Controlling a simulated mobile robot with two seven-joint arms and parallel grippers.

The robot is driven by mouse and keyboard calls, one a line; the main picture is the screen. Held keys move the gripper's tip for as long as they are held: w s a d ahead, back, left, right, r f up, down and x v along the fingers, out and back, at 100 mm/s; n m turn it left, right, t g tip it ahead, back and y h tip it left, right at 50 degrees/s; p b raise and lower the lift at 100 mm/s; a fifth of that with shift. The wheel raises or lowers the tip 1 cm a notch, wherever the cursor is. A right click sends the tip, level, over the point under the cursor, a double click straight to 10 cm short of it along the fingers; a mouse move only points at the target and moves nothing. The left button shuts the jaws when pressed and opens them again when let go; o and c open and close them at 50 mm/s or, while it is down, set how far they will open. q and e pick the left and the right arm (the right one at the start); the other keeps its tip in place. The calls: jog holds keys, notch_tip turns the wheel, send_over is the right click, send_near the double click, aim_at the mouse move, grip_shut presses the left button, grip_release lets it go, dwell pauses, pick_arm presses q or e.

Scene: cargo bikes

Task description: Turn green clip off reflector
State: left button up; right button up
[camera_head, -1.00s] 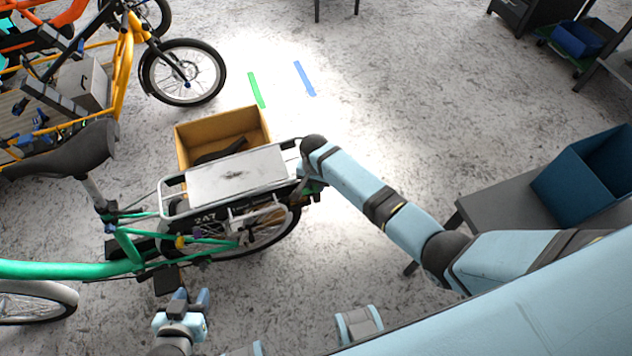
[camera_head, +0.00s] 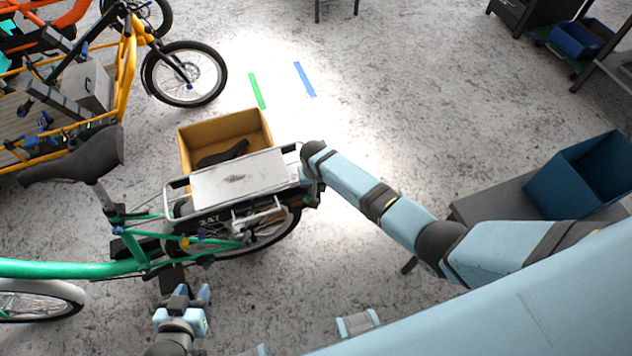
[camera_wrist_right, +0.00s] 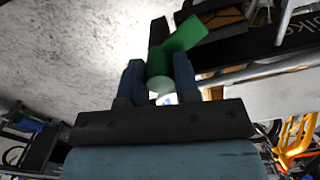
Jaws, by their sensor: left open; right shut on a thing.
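The green clip (camera_wrist_right: 182,46) shows in the right wrist view, with a round end between the fingers and a flat tab slanting up right. My right gripper (camera_wrist_right: 158,78) is shut on it. I cannot make out the reflector clearly; a dark piece stands just behind the clip. In the head view my right arm reaches the rear end of the green cargo bike (camera_head: 90,268), and its wrist hides the clip. My left gripper (camera_head: 188,294) is open and empty, low in front of the bike near its pedal.
The bike's silver rear rack (camera_head: 240,178) is beside my right wrist. A yellow-brown box (camera_head: 228,130) holding a dark item stands behind it. A blue bin (camera_head: 570,180) stands on a grey table at right. An orange-yellow bike (camera_head: 128,60) is at upper left.

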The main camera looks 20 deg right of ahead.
jog(key=n+p, duration=0.1)
jog(key=n, duration=0.2)
jog(key=shift+r, duration=0.15)
jog(key=n+p, duration=0.1)
jog(key=n, duration=0.2)
jog(key=shift+n, duration=0.3)
jog(key=n+p, duration=0.1)
jog(key=n, duration=0.2)
jog(key=shift+n, duration=1.4)
jog(key=o, duration=0.9)
